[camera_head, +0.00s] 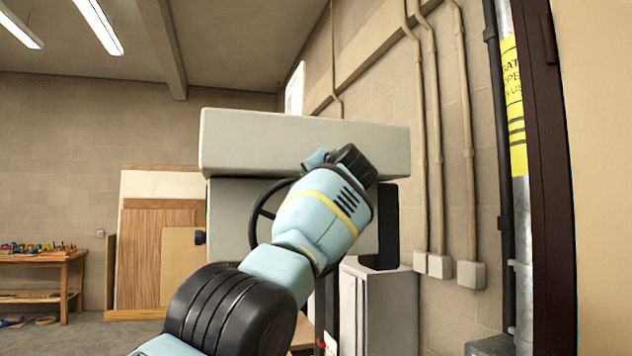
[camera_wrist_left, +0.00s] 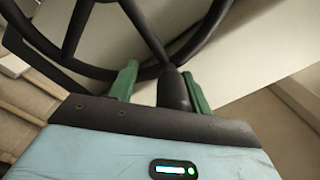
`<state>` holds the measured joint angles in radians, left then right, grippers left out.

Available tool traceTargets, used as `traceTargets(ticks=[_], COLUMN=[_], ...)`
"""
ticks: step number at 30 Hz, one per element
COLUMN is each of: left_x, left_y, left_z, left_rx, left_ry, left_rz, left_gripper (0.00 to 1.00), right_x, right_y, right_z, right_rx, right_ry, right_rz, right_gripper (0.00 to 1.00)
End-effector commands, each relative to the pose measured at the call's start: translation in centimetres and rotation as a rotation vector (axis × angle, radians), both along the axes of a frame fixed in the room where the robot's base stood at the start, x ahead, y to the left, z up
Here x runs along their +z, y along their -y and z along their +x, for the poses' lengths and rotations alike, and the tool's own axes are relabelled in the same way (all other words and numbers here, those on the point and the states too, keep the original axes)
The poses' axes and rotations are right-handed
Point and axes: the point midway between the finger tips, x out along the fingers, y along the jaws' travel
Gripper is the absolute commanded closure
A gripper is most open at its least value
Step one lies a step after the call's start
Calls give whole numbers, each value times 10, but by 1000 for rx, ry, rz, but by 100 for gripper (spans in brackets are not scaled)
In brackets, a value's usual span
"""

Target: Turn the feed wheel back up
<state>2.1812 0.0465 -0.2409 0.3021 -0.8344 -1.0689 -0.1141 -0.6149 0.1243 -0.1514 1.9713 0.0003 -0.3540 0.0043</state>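The feed wheel (camera_head: 262,212) is a black spoked wheel on the front of a grey machine, partly hidden behind my left arm in the head view. In the left wrist view, its black rim and spokes (camera_wrist_left: 150,35) fill the upper left. A black handle (camera_wrist_left: 172,90) on the wheel points back toward my left gripper (camera_wrist_left: 160,70). The two green fingers stand either side of the handle. A gap shows between the left finger and the handle; the right finger is close beside it or touching. The head view hides these fingers. My right gripper is not in view.
The grey machine head (camera_head: 300,140) stands above the wheel, with a grey cabinet (camera_head: 385,310) at lower right. Pipes (camera_head: 465,150) run down the right wall. A wooden bench (camera_head: 40,262) and leaning boards (camera_head: 150,255) are at the far left.

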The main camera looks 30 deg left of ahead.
Motion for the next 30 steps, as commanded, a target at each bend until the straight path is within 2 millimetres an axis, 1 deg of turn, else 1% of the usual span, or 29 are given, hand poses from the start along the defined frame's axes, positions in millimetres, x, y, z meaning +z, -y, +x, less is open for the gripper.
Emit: traceTargets(ticks=[1, 6, 21, 30], left_x=[4, 5, 5, 7], left_y=[-1, -2, -2, 6], left_z=[-2, -3, -3, -7], left_rx=[2, 2, 3, 3], left_ry=[6, 9, 9, 11], left_rz=[2, 2, 3, 3], left_gripper=[53, 53, 53, 53], right_x=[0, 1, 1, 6], right_y=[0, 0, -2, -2], right_z=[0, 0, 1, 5], right_rx=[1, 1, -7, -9], right_ry=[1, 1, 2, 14], right_rz=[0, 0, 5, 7], right_gripper=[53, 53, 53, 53])
